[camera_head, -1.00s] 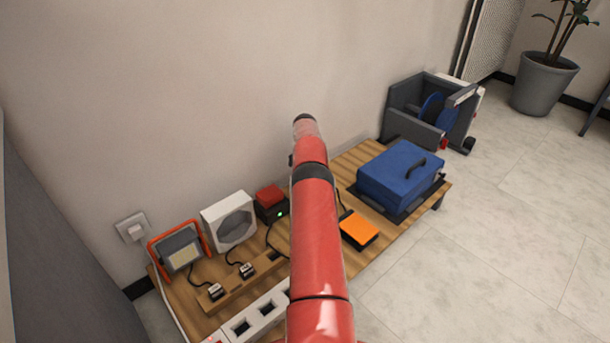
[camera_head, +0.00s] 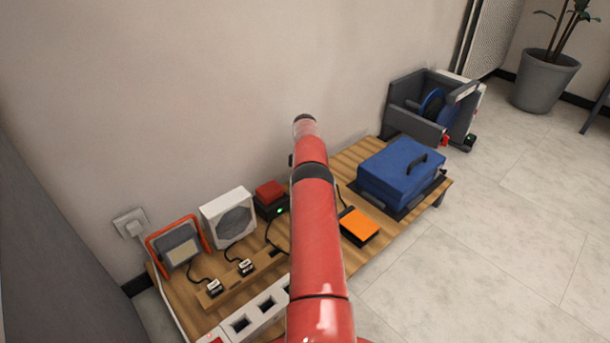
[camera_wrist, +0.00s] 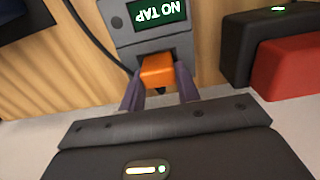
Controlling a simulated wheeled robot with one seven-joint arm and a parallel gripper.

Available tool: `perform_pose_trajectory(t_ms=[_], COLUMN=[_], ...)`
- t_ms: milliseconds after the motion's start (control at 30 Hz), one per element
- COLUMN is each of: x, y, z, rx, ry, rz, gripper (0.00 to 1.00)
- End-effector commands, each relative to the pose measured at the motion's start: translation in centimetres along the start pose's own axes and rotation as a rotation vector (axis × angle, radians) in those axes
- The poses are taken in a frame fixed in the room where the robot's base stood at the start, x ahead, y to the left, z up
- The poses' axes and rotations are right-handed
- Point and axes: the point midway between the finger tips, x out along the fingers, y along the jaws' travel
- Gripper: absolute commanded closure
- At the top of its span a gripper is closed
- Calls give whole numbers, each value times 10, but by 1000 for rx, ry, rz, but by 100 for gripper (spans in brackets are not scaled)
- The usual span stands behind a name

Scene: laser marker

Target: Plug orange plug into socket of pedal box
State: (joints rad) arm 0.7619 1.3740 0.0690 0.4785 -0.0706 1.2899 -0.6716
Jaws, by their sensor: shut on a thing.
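In the wrist view my gripper (camera_wrist: 158,92) has its two purple fingers closed around an orange plug (camera_wrist: 157,70). The plug's far end is at the dark opening in the front of a grey box (camera_wrist: 118,22). I cannot tell how deep the plug sits in that opening. The box has a green display with upside-down white lettering that looks like "NO TAP". I take this to be the pedal box. In the head view my red arm hides the gripper, the plug and this box. An orange-topped pedal (camera_head: 360,226) lies on the wooden platform right of the arm.
A black box with a red part (camera_wrist: 285,68) is close on the right in the wrist view. A dark cable (camera_wrist: 88,40) runs left of the grey box. On the wooden platform (camera_head: 345,160) stand a blue case (camera_head: 395,170), a white fan-like box (camera_head: 228,220) and a power strip (camera_head: 260,310).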

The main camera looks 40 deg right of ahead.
Motion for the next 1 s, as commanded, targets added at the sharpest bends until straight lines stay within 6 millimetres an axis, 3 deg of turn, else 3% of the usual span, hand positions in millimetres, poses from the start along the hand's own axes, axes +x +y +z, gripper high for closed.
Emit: perform_pose_trajectory(t_ms=[133,167,333,733,1000], x=[0,0,0,-7,-47], y=[0,0,0,0,0], z=[0,0,0,0,0], rx=[0,0,0,0,0], ry=[0,0,0,1,1], rz=[0,0,0,0,2], gripper=[93,65,43,42,42])
